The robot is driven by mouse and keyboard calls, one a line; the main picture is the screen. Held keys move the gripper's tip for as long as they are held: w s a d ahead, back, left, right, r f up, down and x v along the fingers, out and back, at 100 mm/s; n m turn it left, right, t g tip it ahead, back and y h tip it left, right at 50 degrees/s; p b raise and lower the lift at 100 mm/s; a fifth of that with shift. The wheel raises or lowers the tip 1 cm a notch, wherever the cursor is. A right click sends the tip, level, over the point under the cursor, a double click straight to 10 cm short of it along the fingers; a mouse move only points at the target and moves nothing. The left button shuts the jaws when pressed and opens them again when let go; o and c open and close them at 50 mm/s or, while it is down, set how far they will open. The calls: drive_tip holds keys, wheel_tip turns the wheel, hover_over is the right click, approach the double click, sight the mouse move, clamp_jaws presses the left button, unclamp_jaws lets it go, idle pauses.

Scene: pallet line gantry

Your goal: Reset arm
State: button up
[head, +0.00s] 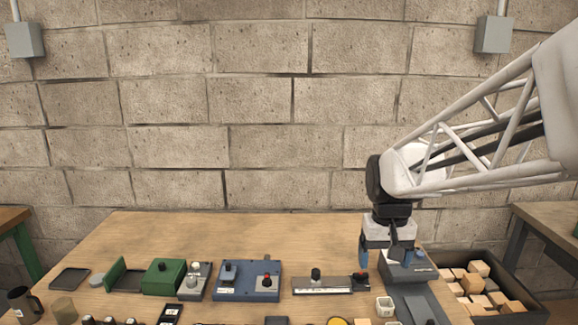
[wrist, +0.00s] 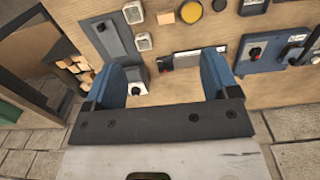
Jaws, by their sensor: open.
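My gripper (head: 384,257) hangs down from my white lattice arm at the right of the table in the head view. It is just above the back right part of the row of devices. In the wrist view my gripper (wrist: 168,78) shows two blue fingers spread wide apart, with nothing held between them. A grey-blue box with a knob (head: 408,269) lies below or just behind the gripper and is partly hidden by it. In the wrist view a pale box with a dark knob (wrist: 137,88) shows beside the left finger.
The wooden table (head: 200,235) is bare at the back. Along its front are a blue control box (head: 247,283), a green box (head: 163,279), a grey bar with knobs (head: 320,285) and small parts. A dark bin (head: 515,279) of wooden blocks stands at the right.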

drive_tip(key=s+a+t, duration=0.1)
drive_tip(key=s+t, duration=0.1)
drive_tip(key=s, duration=1.7)
drive_tip(key=shift+f+t, duration=0.4)
